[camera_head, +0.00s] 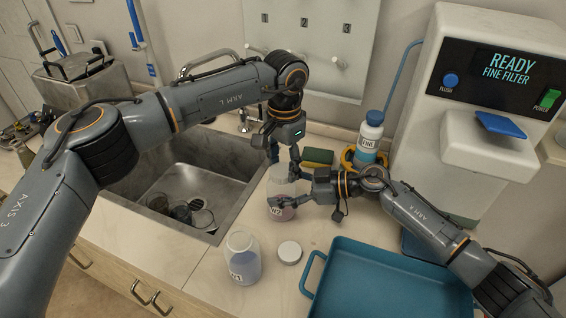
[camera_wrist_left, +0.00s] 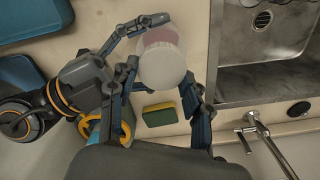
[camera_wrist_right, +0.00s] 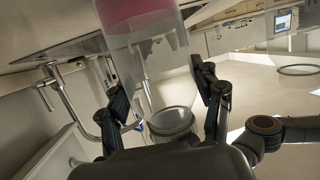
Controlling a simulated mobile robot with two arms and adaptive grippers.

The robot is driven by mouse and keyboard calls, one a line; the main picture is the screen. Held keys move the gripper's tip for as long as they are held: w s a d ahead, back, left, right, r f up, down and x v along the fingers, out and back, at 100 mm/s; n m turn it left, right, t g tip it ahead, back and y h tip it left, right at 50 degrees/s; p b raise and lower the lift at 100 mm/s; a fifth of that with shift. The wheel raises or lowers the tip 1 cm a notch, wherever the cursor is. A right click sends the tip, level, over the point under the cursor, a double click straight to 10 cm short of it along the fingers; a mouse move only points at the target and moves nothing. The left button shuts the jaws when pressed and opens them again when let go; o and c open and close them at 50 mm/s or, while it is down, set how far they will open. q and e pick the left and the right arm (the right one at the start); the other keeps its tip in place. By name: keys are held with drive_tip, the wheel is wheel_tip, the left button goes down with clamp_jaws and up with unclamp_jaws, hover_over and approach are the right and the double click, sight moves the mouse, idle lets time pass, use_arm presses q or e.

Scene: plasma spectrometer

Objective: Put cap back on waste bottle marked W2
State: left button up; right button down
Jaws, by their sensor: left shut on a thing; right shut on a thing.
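The waste bottle marked W2 (camera_head: 279,211) stands upright on the counter, clear with pink liquid low inside. My right gripper (camera_head: 286,203) reaches in from the right and is shut on its body; the right wrist view shows the clear wall and pink liquid (camera_wrist_right: 138,10) close up. My left gripper (camera_head: 284,168) comes down from above, its fingers either side of the bottle's top. In the left wrist view a pale round cap (camera_wrist_left: 162,68) sits between these fingers, over the bottle; whether it is seated is unclear. A second, loose white cap (camera_head: 290,252) lies on the counter.
Another clear bottle (camera_head: 243,262), with bluish contents, stands uncapped at the front. A blue tray (camera_head: 385,250) lies at the right. The sink (camera_head: 190,180) is at the left.

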use_arm(q)
drive_tip(key=shift+r, duration=0.1)
use_arm(e)
drive_tip(key=shift+f, duration=0.15)
use_arm(q)
drive_tip(key=o, duration=0.8)
drive_tip(key=shift+c, duration=0.2)
drive_tip(key=shift+r, duration=2.2)
drive_tip(key=shift+c, duration=0.2)
